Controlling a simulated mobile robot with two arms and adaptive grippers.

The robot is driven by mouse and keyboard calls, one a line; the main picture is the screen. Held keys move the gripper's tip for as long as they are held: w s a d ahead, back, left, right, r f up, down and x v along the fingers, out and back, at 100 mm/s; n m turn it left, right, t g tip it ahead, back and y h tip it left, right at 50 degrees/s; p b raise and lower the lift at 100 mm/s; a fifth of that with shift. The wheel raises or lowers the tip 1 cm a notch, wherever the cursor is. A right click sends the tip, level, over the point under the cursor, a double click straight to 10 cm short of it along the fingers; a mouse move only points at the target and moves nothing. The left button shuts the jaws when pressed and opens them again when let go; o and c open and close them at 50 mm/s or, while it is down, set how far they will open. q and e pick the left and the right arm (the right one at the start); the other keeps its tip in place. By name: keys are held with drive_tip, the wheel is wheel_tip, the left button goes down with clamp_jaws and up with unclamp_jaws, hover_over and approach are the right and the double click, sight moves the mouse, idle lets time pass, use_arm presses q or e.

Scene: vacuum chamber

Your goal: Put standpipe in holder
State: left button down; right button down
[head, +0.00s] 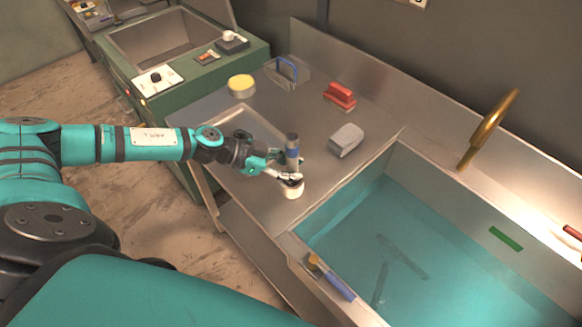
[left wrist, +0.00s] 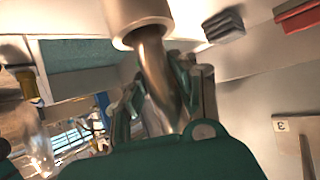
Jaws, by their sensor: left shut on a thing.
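A pale round piece (head: 292,190) is directly below the gripper in the head view. Whether it is the holder or the pipe's foot, and whether it touches the counter, I cannot tell. My right gripper is not in view.
A grey block (head: 346,140), a red brush (head: 340,96), a yellow round sponge (head: 241,86) and a blue-handled item (head: 287,72) sit on the counter. The water-filled sink (head: 400,150) is to the right, with a brass spout (head: 490,130) behind. A blue-handled brush (head: 331,279) lies on its front rim.

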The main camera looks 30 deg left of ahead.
use_arm(q)
drive_tip(key=shift+f, duration=0.1)
drive_tip(key=c, duration=1.1)
unclamp_jaws()
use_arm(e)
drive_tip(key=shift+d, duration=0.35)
use_arm(q)
drive_tip(key=b+v, duration=0.3)
drive_tip(key=v, duration=0.9)
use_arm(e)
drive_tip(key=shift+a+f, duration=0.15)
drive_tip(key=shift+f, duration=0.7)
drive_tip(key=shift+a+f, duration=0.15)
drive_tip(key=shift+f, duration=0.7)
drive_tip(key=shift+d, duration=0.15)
